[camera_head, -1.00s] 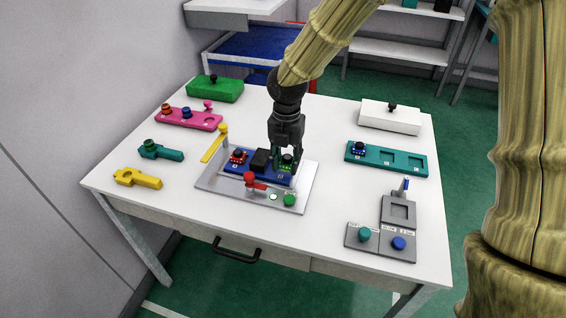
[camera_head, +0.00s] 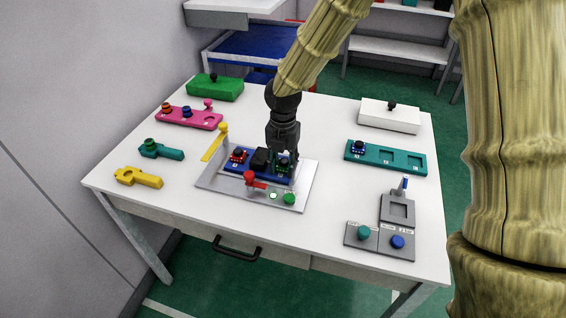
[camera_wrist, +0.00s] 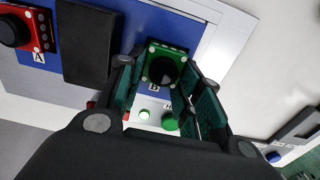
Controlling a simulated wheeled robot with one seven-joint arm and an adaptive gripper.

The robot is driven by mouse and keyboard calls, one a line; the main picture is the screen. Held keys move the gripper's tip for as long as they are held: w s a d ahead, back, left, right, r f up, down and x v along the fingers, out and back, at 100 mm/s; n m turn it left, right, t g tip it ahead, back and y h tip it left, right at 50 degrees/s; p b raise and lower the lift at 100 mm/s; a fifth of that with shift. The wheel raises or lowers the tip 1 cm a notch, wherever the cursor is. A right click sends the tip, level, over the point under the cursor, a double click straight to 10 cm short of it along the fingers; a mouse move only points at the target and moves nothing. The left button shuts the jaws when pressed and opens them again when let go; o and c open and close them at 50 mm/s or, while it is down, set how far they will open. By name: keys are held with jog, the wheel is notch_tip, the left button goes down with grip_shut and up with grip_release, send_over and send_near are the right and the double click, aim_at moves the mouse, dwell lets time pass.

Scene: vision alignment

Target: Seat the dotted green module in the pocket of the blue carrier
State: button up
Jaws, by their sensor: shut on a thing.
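The green module (camera_wrist: 153,58) has pale dots at its corners and a round black knob. In the wrist view it sits between the fingers of my gripper (camera_wrist: 158,88), which are shut on it. The blue carrier (camera_wrist: 205,18) lies under and around it, with the module at the carrier's B-marked end. I cannot tell whether the module is fully down in the pocket. In the head view my gripper (camera_head: 284,160) points down over the right end of the carrier (camera_head: 262,174) and mostly hides the module.
A red module (camera_head: 239,156) sits at the carrier's A end, with a black block (camera_head: 261,159) between. The grey fixture plate (camera_head: 222,185) carries a red-knobbed lever (camera_head: 249,178) and a green button (camera_head: 289,198). A teal tray (camera_head: 398,161) stands right; table between is clear.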

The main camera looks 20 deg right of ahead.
aim_at(283, 163)
jog(key=o, duration=0.7)
jog(key=shift+o, duration=0.2)
notch_tip(283, 163, up, 12)
jog(key=shift+r, duration=0.1)
dwell(0.3)
